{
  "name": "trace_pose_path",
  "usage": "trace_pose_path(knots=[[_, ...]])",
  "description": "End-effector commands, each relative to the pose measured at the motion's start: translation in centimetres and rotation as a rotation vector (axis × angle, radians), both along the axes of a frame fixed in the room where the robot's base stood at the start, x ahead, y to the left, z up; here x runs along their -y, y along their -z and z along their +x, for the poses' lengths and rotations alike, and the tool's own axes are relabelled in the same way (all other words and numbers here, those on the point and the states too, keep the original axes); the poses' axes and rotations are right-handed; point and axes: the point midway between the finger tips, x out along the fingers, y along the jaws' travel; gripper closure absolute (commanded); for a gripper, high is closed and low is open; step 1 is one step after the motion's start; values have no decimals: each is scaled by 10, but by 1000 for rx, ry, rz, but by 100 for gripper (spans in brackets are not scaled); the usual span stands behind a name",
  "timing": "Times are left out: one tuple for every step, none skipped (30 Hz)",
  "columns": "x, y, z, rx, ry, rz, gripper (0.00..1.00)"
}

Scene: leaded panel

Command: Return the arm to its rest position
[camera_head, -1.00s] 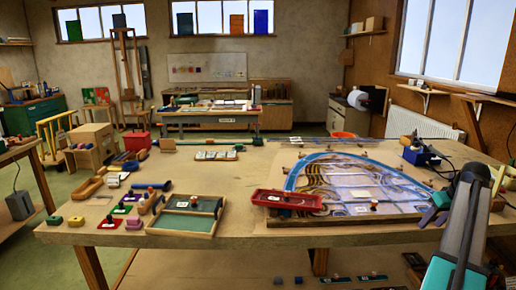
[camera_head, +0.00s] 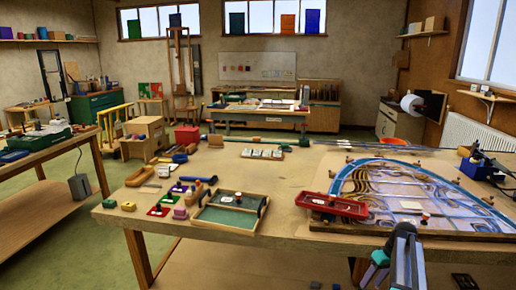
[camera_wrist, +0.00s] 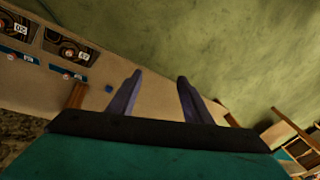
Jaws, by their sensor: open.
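My gripper (camera_wrist: 156,92) shows in the wrist view with its two fingers spread apart and nothing between them. Beyond the fingers are a pale wooden surface and the green floor. In the head view my arm (camera_head: 402,258) is at the bottom right, in front of the near edge of the workbench (camera_head: 290,215). I cannot make out the fingertips clearly there.
A leaded panel (camera_head: 400,190) lies on the right of the bench, with a red tray (camera_head: 331,205) at its near left corner. A green-bottomed wooden tray (camera_head: 228,212) is to the left. Dark cards (camera_wrist: 69,48) lie on the surface in the wrist view.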

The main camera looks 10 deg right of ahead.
Motion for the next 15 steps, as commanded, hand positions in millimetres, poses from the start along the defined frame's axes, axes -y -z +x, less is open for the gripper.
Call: trace_pose_path(knots=[[-23, 17, -1, -20, -24, 10, 55], [-35, 26, -1, -33, -36, 15, 55], [-50, 37, -2, -47, -51, 21, 55], [-61, 46, -3, -59, -62, 26, 55], [-72, 54, -5, -70, -73, 29, 55], [-87, 65, -7, -85, -86, 34, 55], [-98, 74, -9, -98, -96, 38, 55], [-109, 81, -11, -109, -105, 41, 55], [-123, 92, -15, -125, -119, 45, 55], [-134, 100, -18, -136, -128, 47, 55], [-144, 108, -21, -149, -138, 49, 55], [-158, 117, -26, -165, -148, 51, 55], [-168, 125, -30, -178, -157, 53, 55], [-178, 132, -35, -190, -165, 54, 55], [-191, 142, -41, -206, -177, 56, 55]])
